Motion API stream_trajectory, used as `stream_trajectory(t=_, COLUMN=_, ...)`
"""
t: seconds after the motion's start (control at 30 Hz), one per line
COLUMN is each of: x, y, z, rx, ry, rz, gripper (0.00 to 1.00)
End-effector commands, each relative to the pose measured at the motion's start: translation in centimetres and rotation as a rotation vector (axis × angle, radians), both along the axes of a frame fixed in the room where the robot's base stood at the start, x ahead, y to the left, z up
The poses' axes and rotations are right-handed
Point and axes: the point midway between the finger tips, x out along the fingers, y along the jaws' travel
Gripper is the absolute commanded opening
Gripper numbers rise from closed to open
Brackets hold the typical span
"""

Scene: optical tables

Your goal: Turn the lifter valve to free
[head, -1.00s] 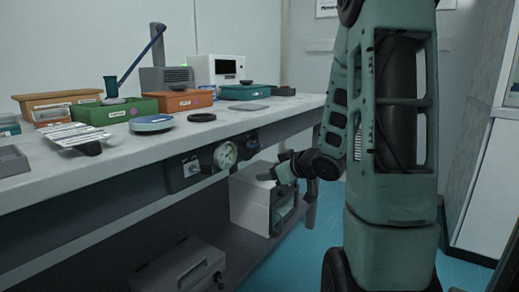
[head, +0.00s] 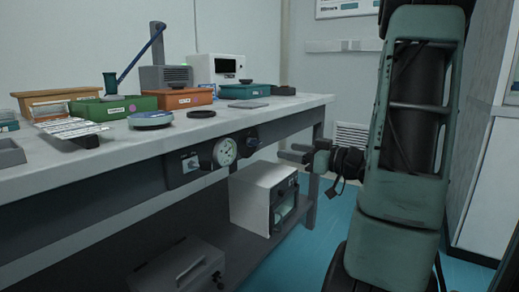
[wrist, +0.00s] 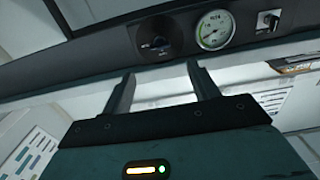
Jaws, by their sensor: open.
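A round pressure gauge (head: 224,152), a black knob (head: 207,165) and a small switch plate (head: 190,162) are on the same front face. A white box (head: 262,200) and a grey case (head: 180,270) stand on the lower shelf. The table (head: 300,102) holds several trays.

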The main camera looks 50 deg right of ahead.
Motion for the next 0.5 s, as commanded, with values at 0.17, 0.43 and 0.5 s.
stream_trajectory(t=0.17, x=3.9, y=0.3, z=-0.3, rx=-0.004, ry=-0.001, rz=0.004, gripper=0.60)
stream_trajectory(t=0.43, x=8.9, y=0.7, z=-0.2, rx=-0.003, ry=-0.001, rz=0.002, gripper=0.60)
stream_trajectory(t=0.5, x=9.8, y=0.7, z=-0.2, rx=-0.003, ry=0.000, rz=0.001, gripper=0.60)
